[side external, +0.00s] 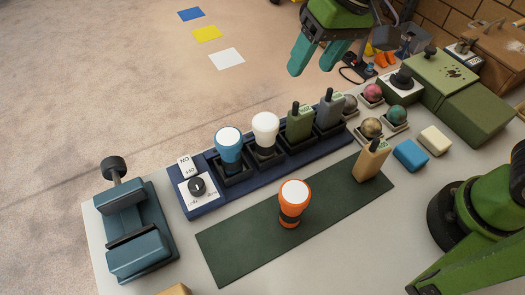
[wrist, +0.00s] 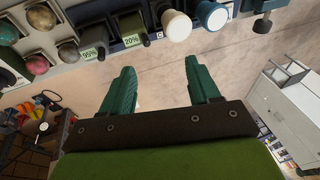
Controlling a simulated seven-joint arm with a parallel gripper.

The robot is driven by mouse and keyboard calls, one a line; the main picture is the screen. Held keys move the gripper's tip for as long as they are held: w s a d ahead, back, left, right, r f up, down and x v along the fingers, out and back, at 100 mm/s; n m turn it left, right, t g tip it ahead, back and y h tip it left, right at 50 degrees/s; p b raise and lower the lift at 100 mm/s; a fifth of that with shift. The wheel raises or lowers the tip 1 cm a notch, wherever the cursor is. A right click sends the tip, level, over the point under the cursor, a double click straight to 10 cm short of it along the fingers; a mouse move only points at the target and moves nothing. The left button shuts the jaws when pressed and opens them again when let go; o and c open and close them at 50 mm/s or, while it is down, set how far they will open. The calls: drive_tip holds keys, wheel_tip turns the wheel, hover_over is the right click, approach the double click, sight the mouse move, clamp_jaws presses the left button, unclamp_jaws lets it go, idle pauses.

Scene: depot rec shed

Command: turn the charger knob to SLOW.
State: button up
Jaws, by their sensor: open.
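The charger knob (side external: 197,186) is a small black dial on a white plate at the left end of the navy charger (side external: 260,180). ON and OFF show above it; other small marks by the dial are too small to read, and I cannot tell its exact setting. The charger holds a blue flashlight (side external: 229,146), a white flashlight (side external: 265,130), a green radio (side external: 299,122) and a grey radio (side external: 329,108). My gripper (side external: 315,60) is open and empty, high beyond the charger's right end, far from the knob. Its open fingers also show in the wrist view (wrist: 163,85).
An orange flashlight (side external: 291,205) and a tan radio (side external: 371,160) stand on the dark green mat (side external: 235,250). A blue-grey vise (side external: 137,245) stands left of the charger. Several balls, a blue block (side external: 410,155) and a green case (side external: 475,118) crowd the right.

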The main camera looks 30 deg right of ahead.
drive_tip(key=shift+s+d+r, duration=0.1)
drive_tip(key=shift+s+d, duration=0.15)
drive_tip(key=shift+d, duration=0.45)
drive_tip(key=shift+s+d, duration=0.25)
drive_tip(key=shift+d, duration=0.4)
drive_tip(key=s+d+m+t, duration=0.2)
drive_tip(key=s+d, duration=0.2)
drive_tip(key=d, duration=0.3)
drive_tip(key=s+d+m+t, duration=0.2)
drive_tip(key=s+d, duration=0.2)
drive_tip(key=d, duration=0.4)
drive_tip(key=shift+r+t+h, duration=0.15)
drive_tip(key=shift+t+h, duration=0.25)
